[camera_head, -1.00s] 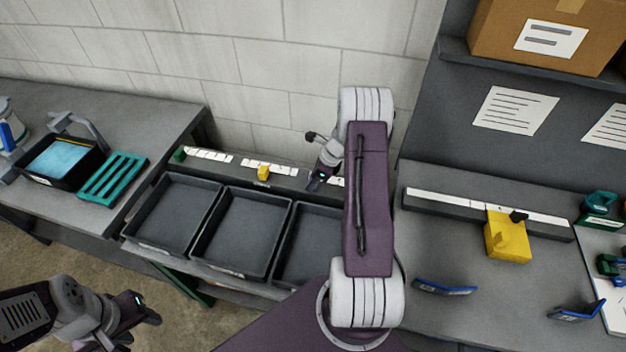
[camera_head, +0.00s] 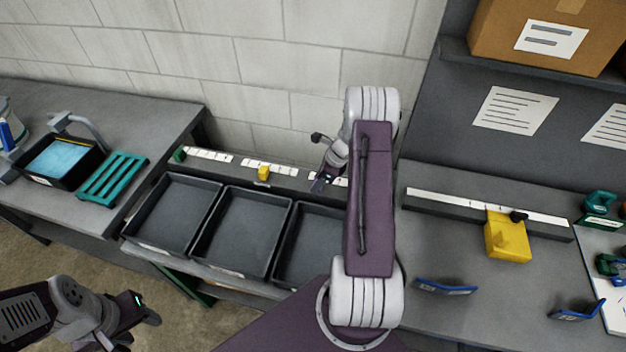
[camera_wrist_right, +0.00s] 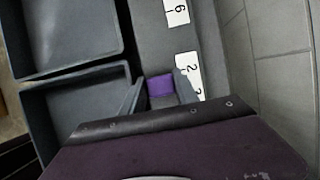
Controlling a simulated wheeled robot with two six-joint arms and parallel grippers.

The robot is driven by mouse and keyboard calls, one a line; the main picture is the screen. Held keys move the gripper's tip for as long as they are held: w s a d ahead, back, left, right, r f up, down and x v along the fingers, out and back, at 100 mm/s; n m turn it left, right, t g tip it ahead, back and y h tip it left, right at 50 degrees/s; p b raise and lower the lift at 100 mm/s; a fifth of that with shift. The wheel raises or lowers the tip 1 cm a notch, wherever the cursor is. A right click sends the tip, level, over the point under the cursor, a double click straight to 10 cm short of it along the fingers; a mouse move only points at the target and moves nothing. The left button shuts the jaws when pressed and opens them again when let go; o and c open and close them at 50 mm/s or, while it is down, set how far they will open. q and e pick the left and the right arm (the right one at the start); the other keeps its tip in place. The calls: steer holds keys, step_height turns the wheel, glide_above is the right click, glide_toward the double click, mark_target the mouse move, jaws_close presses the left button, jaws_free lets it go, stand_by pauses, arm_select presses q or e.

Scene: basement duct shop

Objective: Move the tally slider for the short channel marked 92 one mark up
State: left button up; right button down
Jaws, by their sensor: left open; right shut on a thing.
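A grey tally rail (camera_head: 225,173) runs along the back of the middle bench, with white numbered strips (camera_head: 208,155). A green slider (camera_head: 179,155) sits at its left end and a yellow slider (camera_head: 263,172) near its middle. In the right wrist view a purple slider (camera_wrist_right: 160,85) lies between the fingers of my right gripper (camera_wrist_right: 161,92), beside a strip (camera_wrist_right: 189,75) whose readable figure is a 2. My right gripper is shut on this slider; it also shows in the head view (camera_head: 320,184). My left gripper (camera_head: 146,310) is open and empty at lower left. No 92 is readable.
Three empty grey bins (camera_head: 137,240) stand in front of the rail. The left bench holds a tray of blue material (camera_head: 55,158) and a green rack (camera_head: 113,178). The right bench has a white-scaled bar with a yellow block (camera_head: 507,238) and blue-edged pieces (camera_head: 445,287).

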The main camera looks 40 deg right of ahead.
steer(key=shift+s+d, duration=0.85)
steer(key=shift+s, duration=0.1)
steer(key=c, duration=0.9)
jaws_free()
steer(key=shift+a, duration=0.1)
steer(key=v, duration=0.9)
steer(key=shift+r, duration=0.1)
